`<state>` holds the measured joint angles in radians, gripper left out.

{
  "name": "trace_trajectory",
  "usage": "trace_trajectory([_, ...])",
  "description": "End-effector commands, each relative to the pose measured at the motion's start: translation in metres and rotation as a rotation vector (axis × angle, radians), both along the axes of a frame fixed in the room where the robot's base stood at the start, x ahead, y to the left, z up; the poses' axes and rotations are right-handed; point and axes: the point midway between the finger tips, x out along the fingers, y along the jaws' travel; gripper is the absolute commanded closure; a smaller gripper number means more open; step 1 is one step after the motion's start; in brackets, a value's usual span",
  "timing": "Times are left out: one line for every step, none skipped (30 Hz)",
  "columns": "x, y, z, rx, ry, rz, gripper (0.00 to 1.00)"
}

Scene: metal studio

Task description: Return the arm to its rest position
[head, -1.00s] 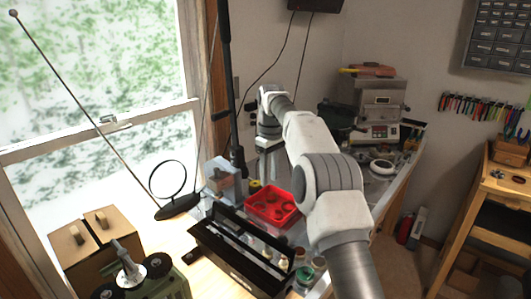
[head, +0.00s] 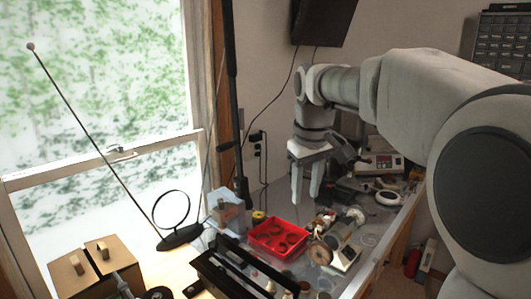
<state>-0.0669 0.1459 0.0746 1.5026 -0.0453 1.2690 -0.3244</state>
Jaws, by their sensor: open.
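My gripper (head: 306,190) hangs from my arm in the middle of the head view, fingers pointing down, above the back part of the workbench. Its two fingers are apart, with nothing seen between them. My arm reaches in from the right edge, with its large near joint filling the lower right. A red tray (head: 257,248) with dark round items in it sits on the bench, lower and to the left of the fingertips. I cannot tell the exact height of the fingertips above the bench.
A machine with a disc (head: 335,243) stands right of the red tray. A black open toolbox (head: 222,274) is in front. An antenna with a ring (head: 180,235) stands by the window. A black screen (head: 323,22) hangs on the wall above my gripper.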

Motion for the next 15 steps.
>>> trace_trajectory([-0.014,-0.004,0.003,0.003,-0.014,-0.021,0.58])
trace_trajectory([-0.021,-0.007,0.005,0.007,-0.022,-0.033,0.58])
trace_trajectory([-0.030,-0.009,0.005,0.009,-0.030,-0.049,0.58])
trace_trajectory([-0.037,-0.011,0.006,0.012,-0.039,-0.062,0.58])
trace_trajectory([-0.045,-0.013,0.007,0.015,-0.047,-0.074,0.58])
trace_trajectory([-0.055,-0.016,0.007,0.019,-0.056,-0.090,0.58])
trace_trajectory([-0.062,-0.018,0.006,0.023,-0.065,-0.102,0.58])
trace_trajectory([-0.069,-0.020,0.006,0.026,-0.071,-0.116,0.58])
trace_trajectory([-0.079,-0.023,0.005,0.030,-0.081,-0.131,0.58])
trace_trajectory([-0.086,-0.025,0.004,0.035,-0.089,-0.145,0.58])
trace_trajectory([-0.094,-0.026,0.003,0.038,-0.096,-0.158,0.58])
trace_trajectory([-0.103,-0.029,0.001,0.044,-0.106,-0.174,0.58])
trace_trajectory([-0.111,-0.031,-0.001,0.049,-0.114,-0.187,0.58])
trace_trajectory([-0.118,-0.033,-0.002,0.053,-0.121,-0.200,0.58])
trace_trajectory([-0.128,-0.035,-0.005,0.060,-0.131,-0.217,0.58])
